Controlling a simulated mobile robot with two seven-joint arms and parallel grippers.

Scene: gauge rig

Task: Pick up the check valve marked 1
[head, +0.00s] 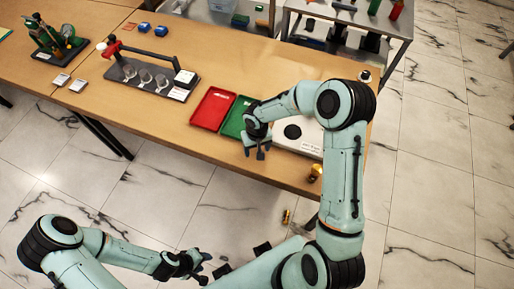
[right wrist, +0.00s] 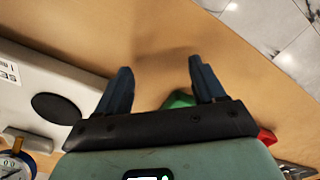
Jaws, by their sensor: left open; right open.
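No marking "1" can be read in either view. A small brass fitting (head: 315,172) stands near the table's front edge, right of my right gripper; I cannot tell whether it is the check valve. Another small brass-coloured piece (head: 286,216) shows lower, apparently beyond the table edge. My right gripper (head: 260,152) is over the table by the green tray (head: 233,120), open and empty; its two fingers (right wrist: 162,72) stand apart in the right wrist view. My left gripper (head: 200,264) is low in front of the table, away from everything on it, open.
A red tray (head: 212,108) lies beside the green one. A white plate with a black disc (head: 292,131) is right of my right gripper. A black rig with a red handle (head: 150,75) and two blue parts (head: 153,29) are further left. A metal cart (head: 340,50) stands behind.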

